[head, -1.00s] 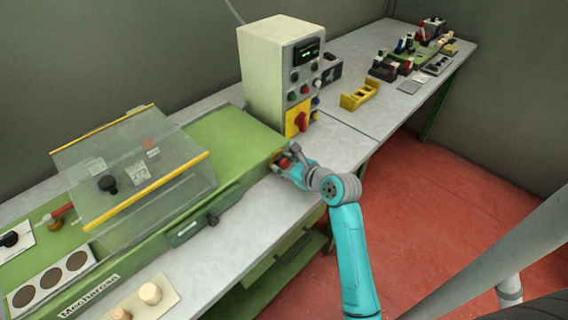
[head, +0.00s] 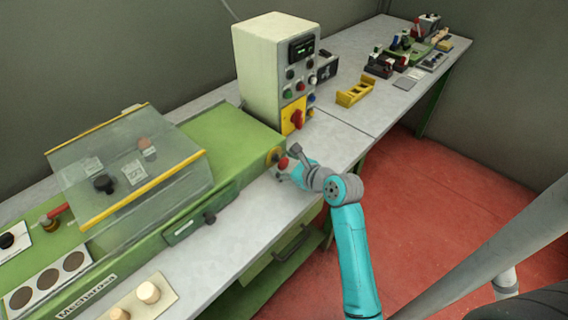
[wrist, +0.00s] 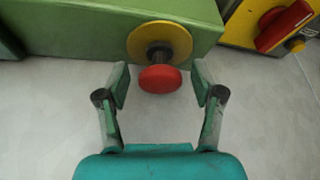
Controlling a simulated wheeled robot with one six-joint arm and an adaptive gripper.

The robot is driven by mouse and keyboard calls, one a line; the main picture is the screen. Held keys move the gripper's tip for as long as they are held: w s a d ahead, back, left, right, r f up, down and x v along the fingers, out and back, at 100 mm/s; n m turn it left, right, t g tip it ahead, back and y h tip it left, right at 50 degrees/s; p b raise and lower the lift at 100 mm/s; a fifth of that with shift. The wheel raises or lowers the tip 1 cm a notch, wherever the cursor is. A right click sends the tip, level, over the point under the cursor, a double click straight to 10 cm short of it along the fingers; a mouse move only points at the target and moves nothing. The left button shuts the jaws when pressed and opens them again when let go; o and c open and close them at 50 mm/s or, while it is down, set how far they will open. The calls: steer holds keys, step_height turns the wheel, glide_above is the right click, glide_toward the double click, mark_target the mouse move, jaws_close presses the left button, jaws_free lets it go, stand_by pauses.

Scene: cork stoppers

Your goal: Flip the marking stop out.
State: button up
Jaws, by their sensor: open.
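A red round knob (wrist: 160,80) on a dark stem stands out from a yellow disc (wrist: 160,42) on the end face of the green machine (head: 225,138). In the head view the red knob (head: 283,163) shows at the machine's right end. My gripper (wrist: 160,72) is open, and the knob appears between its fingertips with a gap on each side. In the head view my gripper (head: 289,171) is just in front of that end face. Nothing is labelled as the marking stop; I cannot tell whether this knob is it.
A control box (head: 275,72) with a red switch on a yellow plate stands behind the machine's right end. A clear cover (head: 130,170) with yellow edges sits over the machine. A yellow holder (head: 355,92) and several small tools stand farther back. The grey bench (head: 335,140) beside my gripper is clear.

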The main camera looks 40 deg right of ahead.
steer(key=v, duration=1.2)
stand_by(0.4)
